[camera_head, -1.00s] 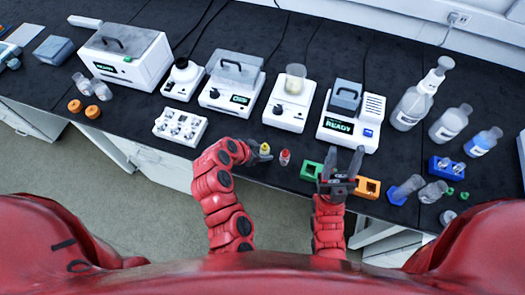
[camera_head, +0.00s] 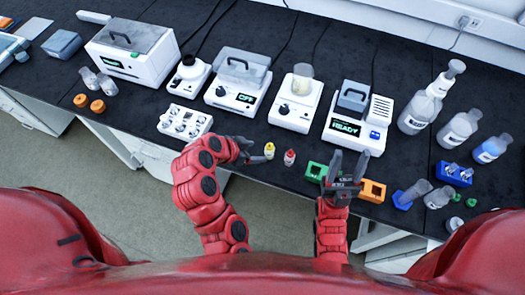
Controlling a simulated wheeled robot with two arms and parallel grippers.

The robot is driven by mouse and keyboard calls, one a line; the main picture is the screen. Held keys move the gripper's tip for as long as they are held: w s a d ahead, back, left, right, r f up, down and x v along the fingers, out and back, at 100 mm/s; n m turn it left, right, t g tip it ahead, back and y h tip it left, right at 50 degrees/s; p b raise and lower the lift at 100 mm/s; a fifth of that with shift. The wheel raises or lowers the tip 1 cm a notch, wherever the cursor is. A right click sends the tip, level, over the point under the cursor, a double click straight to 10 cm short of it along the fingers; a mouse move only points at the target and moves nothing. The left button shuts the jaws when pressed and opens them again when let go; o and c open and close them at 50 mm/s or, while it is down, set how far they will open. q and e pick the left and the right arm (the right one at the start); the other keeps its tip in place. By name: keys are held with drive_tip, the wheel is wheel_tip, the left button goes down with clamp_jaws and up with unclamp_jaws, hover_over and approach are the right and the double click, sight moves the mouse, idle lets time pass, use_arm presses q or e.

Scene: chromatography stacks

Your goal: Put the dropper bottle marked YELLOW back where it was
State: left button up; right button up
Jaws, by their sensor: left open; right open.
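The yellow dropper bottle (camera_head: 269,151) stands upright on the black bench near its front edge. A red dropper bottle (camera_head: 289,158) stands just to its right. My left gripper (camera_head: 256,152) is open, just left of the yellow bottle and apart from it or barely touching; I cannot tell which. My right gripper (camera_head: 348,168) is open and empty, with its fingers pointing up the picture between a green block (camera_head: 316,171) and an orange block (camera_head: 373,191). Any lettering on the bottles is too small to read.
Behind the bottles stand a stirrer with a beaker (camera_head: 296,104), a device reading READY (camera_head: 355,122) and a white rack (camera_head: 185,122). Several bottles, vials and a blue rack (camera_head: 453,174) fill the right side. Bare bench lies between the rack and the bottles.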

use_arm(q)
drive_tip(key=shift+p+v, duration=1.6)
drive_tip(key=shift+v, duration=0.4)
drive_tip(key=shift+w, duration=0.1)
